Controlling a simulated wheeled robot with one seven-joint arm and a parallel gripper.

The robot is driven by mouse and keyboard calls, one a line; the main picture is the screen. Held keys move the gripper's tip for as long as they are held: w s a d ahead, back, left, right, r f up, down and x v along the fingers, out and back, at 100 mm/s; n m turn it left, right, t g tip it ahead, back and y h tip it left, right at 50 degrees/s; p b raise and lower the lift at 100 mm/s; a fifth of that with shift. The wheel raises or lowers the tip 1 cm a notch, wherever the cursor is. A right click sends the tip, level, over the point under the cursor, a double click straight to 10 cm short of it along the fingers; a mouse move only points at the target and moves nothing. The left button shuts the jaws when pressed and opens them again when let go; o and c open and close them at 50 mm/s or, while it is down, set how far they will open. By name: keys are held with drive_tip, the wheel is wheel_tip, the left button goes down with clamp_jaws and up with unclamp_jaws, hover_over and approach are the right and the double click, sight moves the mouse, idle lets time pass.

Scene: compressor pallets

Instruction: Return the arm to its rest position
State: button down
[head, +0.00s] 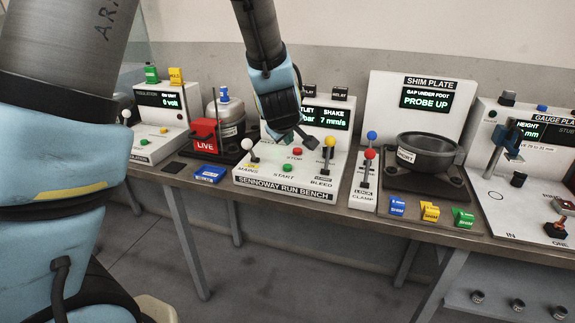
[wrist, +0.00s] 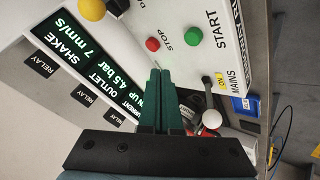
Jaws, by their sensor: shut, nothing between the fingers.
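My arm (head: 262,45) reaches down over the Sennoway run bench (head: 285,188). My gripper (head: 308,142) hangs above the bench panel, between the white-knobbed mains lever and the yellow-knobbed bleed lever (head: 328,145). In the wrist view the green fingers (wrist: 160,72) are together with nothing between them. Their tips point toward the panel near the red stop button (wrist: 152,44) and appear apart from it. The mains lever (wrist: 211,118) is right of the fingers in that view. The bench display (wrist: 75,55) reads outlet 4.5 bar and shake 7 mm/s; the gripper partly hides it.
Left of the run bench are a red LIVE block (head: 204,135), a compressor (head: 226,112) and a blue tag (head: 210,174). Free floor lies in front.

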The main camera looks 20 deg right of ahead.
idle(0.4)
drive_tip(key=w+a+m+g+y, duration=0.1)
drive_tip(key=a, duration=0.9)
drive_tip(key=s+a+m+g+y, duration=0.1)
drive_tip(key=s+a, duration=0.2)
drive_tip(key=a, duration=0.5)
drive_tip(key=s+a+m+g+y, duration=0.1)
drive_tip(key=s+a, duration=0.3)
drive_tip(key=a, duration=0.5)
drive_tip(key=s+a+m+g+y, duration=0.1)
drive_tip(key=s+a+g, duration=0.2)
drive_tip(key=a, duration=0.6)
drive_tip(key=shift+s+a+f+y, duration=0.15)
drive_tip(key=shift+s+f+y, duration=0.15)
drive_tip(key=shift+s+f, duration=0.1)
